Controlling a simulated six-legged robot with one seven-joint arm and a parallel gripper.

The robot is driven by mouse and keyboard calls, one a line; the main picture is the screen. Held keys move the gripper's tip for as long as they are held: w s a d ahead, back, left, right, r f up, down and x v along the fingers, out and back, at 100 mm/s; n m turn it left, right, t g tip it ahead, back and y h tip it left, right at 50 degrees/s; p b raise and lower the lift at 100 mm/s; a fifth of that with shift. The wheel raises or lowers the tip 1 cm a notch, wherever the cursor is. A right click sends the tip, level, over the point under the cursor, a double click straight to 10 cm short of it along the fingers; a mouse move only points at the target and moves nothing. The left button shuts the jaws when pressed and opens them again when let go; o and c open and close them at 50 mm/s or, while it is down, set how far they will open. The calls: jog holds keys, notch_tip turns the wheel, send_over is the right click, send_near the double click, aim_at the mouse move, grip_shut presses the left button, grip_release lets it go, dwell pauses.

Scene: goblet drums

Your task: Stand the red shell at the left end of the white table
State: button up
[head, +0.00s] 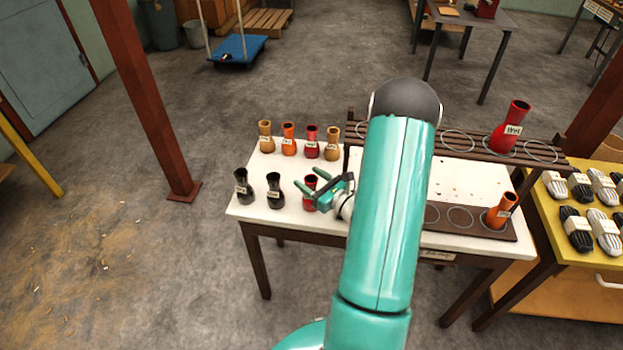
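The white table (262,212) has two rows of goblet-shaped shells at its left end. A red shell (309,205) stands upright, or nearly so, in the front row, right of two black shells (243,188). My gripper (310,181) is at this red shell's upper part, with its green fingers spread around it. I cannot tell whether they press on it. Another red shell (311,150) stands in the back row between an orange shell (288,140) and a tan one (332,146). A larger red shell (509,130) with a label stands on the dark slatted rack behind.
A brown ringed tray (468,228) at the table's right front holds a tilted orange shell (499,212). My arm hides the table's middle. A yellow table (558,232) with striped items adjoins at right.

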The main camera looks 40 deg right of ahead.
jog(key=s, duration=1.2)
jog(key=w+a+r+n+g+y, duration=0.5)
jog(key=a+r+n+y, duration=0.35)
jog(key=a, duration=0.35)
jog(key=s+a+r+n+g+y, duration=0.1)
jog(key=a+r+n+g, duration=0.1)
jog(key=a+n+g, duration=0.4)
jog(key=s+a+r+n+g, duration=0.1)
jog(key=a+r+n+g, duration=0.15)
jog(key=a+n, duration=0.35)
jog(key=s+a+r+n+h, duration=0.3)
jog(key=r+n+h, duration=0.2)
jog(key=r+n, duration=0.1)
jog(key=s+a+r+n+t+h, duration=0.1)
jog(key=s+a+r+n+h, duration=0.3)
jog(key=n, duration=0.4)
notch_tip(320, 180, up, 2)
jog(key=shift+s+r+n+h, duration=0.1)
jog(key=shift+s+n+h, duration=0.2)
jog(key=shift+h, duration=0.55)
